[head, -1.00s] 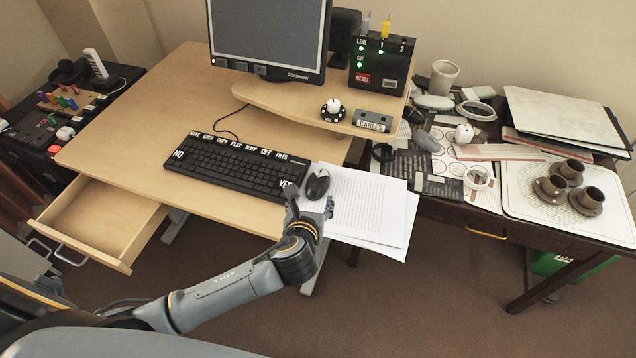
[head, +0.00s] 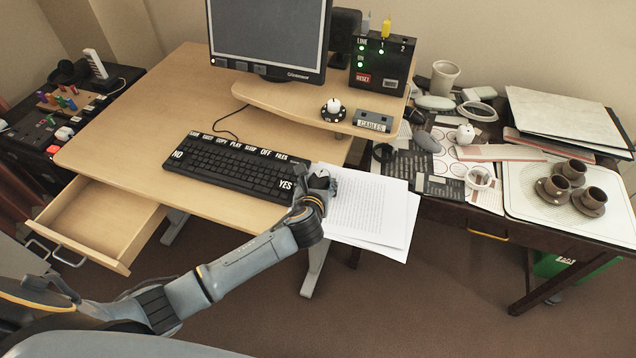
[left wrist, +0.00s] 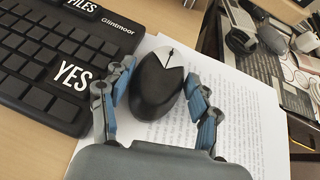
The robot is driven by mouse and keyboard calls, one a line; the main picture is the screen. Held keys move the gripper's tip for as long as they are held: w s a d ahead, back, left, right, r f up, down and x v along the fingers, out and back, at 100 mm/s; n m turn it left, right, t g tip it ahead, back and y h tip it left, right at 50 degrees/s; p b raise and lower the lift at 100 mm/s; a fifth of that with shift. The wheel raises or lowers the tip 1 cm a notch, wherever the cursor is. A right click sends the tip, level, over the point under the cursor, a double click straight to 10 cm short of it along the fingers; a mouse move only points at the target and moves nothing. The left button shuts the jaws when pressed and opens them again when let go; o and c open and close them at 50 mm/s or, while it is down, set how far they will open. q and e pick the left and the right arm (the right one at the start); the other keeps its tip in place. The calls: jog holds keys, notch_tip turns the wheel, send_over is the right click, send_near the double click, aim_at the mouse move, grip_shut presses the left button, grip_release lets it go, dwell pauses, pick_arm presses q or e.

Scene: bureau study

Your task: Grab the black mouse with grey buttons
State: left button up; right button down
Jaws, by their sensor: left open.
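The black mouse with grey buttons (left wrist: 156,88) lies on white printed paper, just right of the keyboard's YES key. In the left wrist view it sits between the two fingers of my open left gripper (left wrist: 158,97), with a finger on each side. In the head view the mouse (head: 321,180) is partly hidden by my left gripper (head: 317,190), which reaches over it from the front. I cannot tell whether either finger touches it. My right gripper is not in view.
The black keyboard (head: 235,168) lies left of the mouse. The printed papers (head: 372,205) extend past the desk edge to the right. An open drawer (head: 90,222) is at the left. A dark side table (head: 455,212) holds cups and papers.

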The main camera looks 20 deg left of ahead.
pick_arm(q)
jog(key=c, duration=0.8)
jog(key=shift+r, duration=0.1)
jog(key=shift+c, duration=0.2)
